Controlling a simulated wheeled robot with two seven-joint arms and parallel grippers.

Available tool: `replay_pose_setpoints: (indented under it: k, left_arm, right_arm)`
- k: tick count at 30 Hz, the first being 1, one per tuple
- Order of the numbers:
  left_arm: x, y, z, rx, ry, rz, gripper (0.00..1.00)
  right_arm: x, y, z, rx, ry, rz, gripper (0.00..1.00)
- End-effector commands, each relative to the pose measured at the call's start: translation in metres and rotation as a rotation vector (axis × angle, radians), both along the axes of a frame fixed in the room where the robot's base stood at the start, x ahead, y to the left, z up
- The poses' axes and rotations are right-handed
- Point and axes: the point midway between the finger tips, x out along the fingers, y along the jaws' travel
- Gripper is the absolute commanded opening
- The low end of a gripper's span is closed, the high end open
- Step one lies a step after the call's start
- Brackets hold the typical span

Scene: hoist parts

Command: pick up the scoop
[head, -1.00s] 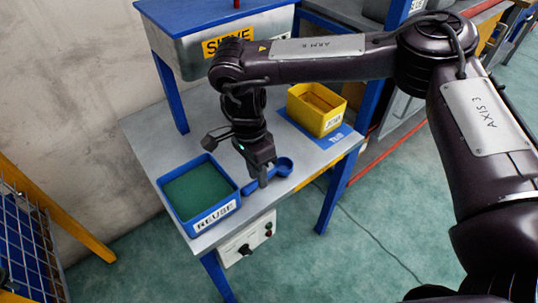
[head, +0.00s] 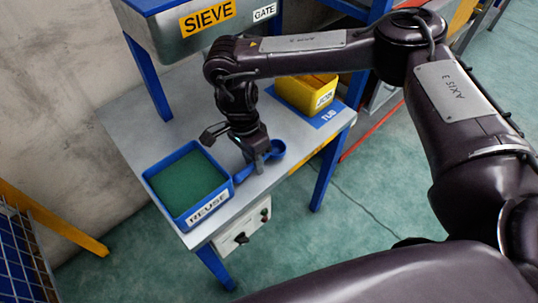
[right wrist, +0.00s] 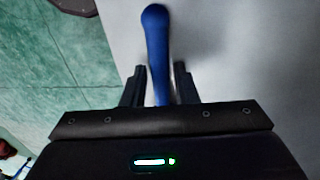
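The blue scoop (head: 277,149) lies on the grey bench top, right of the blue REUSE tray (head: 214,208). Its round bowl shows to the right of my right gripper (head: 257,168), which hides part of the handle. My right gripper points down over the handle. In the right wrist view, the scoop's blue handle (right wrist: 157,45) runs between the two dark fingers of the gripper (right wrist: 160,75). Narrow gaps seem to show on both sides of the handle, so the fingers look open around it. My left gripper is not in view.
The REUSE tray, with a green bottom, stands close left of my gripper. A yellow tub (head: 306,97) stands on a blue mat (head: 333,117) at the back right. The SIEVE box (head: 185,40) rises behind. The bench's front edge is near the scoop.

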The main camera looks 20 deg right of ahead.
Motion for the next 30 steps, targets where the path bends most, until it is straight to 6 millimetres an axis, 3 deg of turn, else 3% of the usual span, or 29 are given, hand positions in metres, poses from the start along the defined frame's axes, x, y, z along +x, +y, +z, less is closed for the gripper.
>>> replay_pose_setpoints:
  k: [5,11,23,30]
  left_arm:
    - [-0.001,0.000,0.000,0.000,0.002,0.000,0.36]
    - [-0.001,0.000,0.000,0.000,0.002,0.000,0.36]
    - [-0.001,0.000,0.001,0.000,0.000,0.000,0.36]
    - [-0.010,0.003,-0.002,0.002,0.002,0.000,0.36]
  right_arm:
    - [0.000,0.000,0.001,0.000,-0.001,0.000,0.25]
    - [0.000,0.000,0.001,0.000,-0.001,0.000,0.00]
    - [0.001,0.000,0.006,0.000,-0.002,0.000,0.00]
    - [0.002,0.000,0.039,-0.001,-0.007,0.001,0.00]
